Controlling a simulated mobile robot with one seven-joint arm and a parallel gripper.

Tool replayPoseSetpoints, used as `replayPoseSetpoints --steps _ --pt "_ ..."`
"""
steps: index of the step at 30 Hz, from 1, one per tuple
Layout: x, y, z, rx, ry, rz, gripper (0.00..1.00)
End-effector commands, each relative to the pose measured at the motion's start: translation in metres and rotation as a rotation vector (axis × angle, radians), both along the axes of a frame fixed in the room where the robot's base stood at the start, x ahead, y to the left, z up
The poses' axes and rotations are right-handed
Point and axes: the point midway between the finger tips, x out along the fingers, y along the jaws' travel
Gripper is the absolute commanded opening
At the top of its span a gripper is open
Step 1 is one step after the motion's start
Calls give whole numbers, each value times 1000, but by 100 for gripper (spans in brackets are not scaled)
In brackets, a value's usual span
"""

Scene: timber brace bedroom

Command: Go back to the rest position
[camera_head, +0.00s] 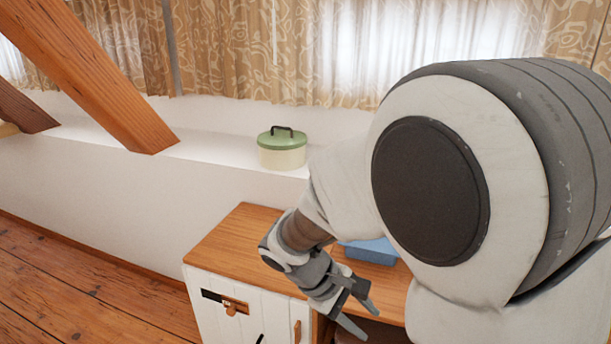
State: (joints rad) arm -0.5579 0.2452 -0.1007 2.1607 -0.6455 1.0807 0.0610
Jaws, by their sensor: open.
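My gripper (357,310) is in the lower middle of the head view, at the front edge of the wooden cabinet (229,241). Its two fingers are spread apart and point down to the right. I see nothing between them. My arm reaches in from the right and its large near joint covers much of the right side of the picture. The arm hides part of the cabinet top and whatever lies behind it.
A blue object (369,251) lies on the cabinet top, partly hidden by my arm. A green-lidded pot (282,148) stands on the white ledge (216,151) behind. A slanted timber beam (92,72) is at the upper left. Floor at the lower left is clear.

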Motion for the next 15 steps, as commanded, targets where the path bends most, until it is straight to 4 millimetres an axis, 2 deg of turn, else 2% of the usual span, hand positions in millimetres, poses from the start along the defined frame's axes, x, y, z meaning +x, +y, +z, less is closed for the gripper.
replayPoseSetpoints --steps 1,3,15 --pt "-6 -7 17 51 -29 -46 46" --pt "-16 -13 33 120 -63 -105 46" --pt "-71 -35 115 483 -308 -402 46"
